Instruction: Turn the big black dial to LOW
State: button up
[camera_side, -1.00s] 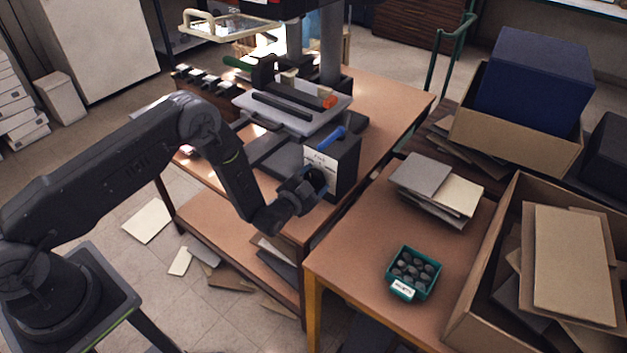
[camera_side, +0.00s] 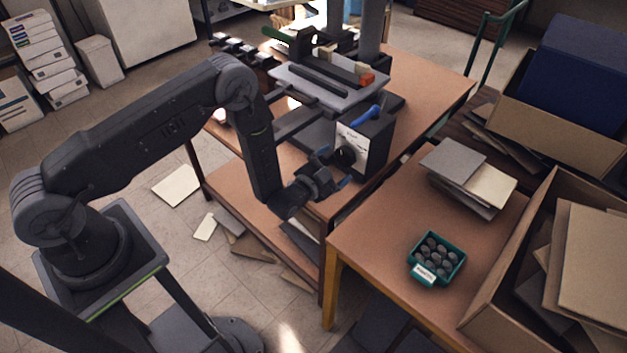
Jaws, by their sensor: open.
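The big black dial (camera_side: 344,158) sits low on the pale front plate of a dark control box (camera_side: 374,142) at the table's edge. A blue lever (camera_side: 366,116) sticks up from the top of the box. The lettering on the plate is too small to read, so I cannot tell which mark the dial points at. My gripper (camera_side: 338,170) is open just in front of the dial, with its fingers pointing toward the plate. A small gap seems to show between fingers and dial. Nothing is between the fingers.
A press with a grey platen (camera_side: 330,88) stands behind the box. A green tray of dark round pieces (camera_side: 437,258) and stacked boards (camera_side: 470,176) lie on the right table (camera_side: 380,235). Cardboard boxes (camera_side: 500,265) crowd the right. A lower shelf (camera_side: 240,195) lies beneath my gripper.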

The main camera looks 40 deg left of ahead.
aim_at(342, 159)
jog(key=s, duration=0.9)
jog(key=shift+s, duration=0.35)
jog(key=w+m, duration=0.1)
jog(key=w, duration=0.3)
jog(key=w+m, duration=0.1)
jog(key=w, duration=0.4)
jog(key=w+m, duration=0.1)
jog(key=w, duration=0.4)
jog(key=shift+a+f+m, duration=0.15)
jog(key=shift+m, duration=0.15)
jog(key=shift+c, duration=0.3)
jog(key=c, duration=0.9)
jog(key=shift+n, duration=1.6)
